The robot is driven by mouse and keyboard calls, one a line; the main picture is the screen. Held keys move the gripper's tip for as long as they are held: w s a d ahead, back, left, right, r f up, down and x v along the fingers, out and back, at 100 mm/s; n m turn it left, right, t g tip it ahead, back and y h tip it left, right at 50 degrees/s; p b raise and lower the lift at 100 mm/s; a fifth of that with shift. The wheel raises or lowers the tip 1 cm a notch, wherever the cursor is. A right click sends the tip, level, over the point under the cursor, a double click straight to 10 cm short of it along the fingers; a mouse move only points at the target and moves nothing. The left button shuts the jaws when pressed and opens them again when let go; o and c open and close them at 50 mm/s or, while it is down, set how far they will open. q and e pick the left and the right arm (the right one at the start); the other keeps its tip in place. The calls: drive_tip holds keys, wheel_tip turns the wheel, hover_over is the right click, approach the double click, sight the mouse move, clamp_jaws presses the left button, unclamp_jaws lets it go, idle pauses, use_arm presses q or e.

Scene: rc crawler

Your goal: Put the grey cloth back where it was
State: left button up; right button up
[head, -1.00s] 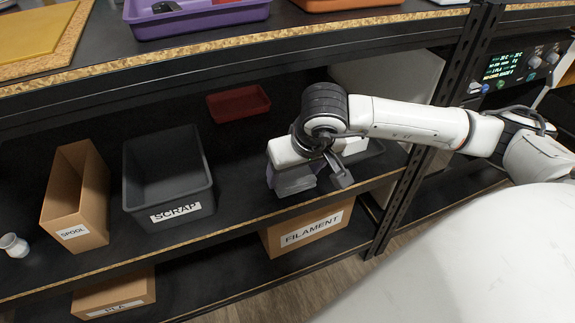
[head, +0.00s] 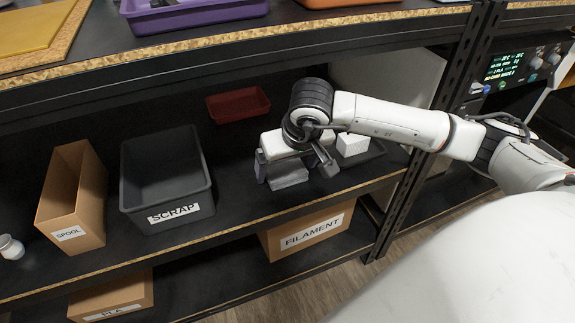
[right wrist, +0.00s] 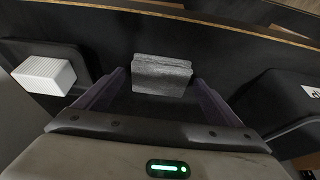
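The grey cloth (head: 289,177) is a folded, block-like bundle on the middle shelf, near its front edge and right of the SCRAP bin. It also shows in the right wrist view (right wrist: 162,75). My right gripper (head: 295,172) is over the cloth with its fingers apart. In the right wrist view, one purple-grey finger is on each side of the cloth, with a gap visible on both sides. The hand hides part of the cloth in the head view. My left gripper is not in view.
The dark SCRAP bin (head: 190,208) and the SPOOL box (head: 85,215) stand to the left. A red tray (head: 238,105) is behind. A white block (head: 352,145) on a dark tray (head: 373,155) is close on the right, before the black upright (head: 432,120). The upper shelf hangs above.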

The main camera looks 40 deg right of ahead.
drive_tip(key=shift+r+p, duration=0.4)
drive_tip(key=shift+r, duration=0.05)
drive_tip(key=shift+s+a+r, duration=0.1)
drive_tip(key=shift+s+r, duration=0.2)
drive_tip(key=shift+r, duration=0.25)
drive_tip(key=s+a, duration=0.2)
drive_tip(key=s, duration=0.9)
drive_tip(key=shift+s+a+f+p, duration=0.25)
drive_tip(key=shift+a+f+p, duration=0.1)
drive_tip(key=shift+p, duration=0.1)
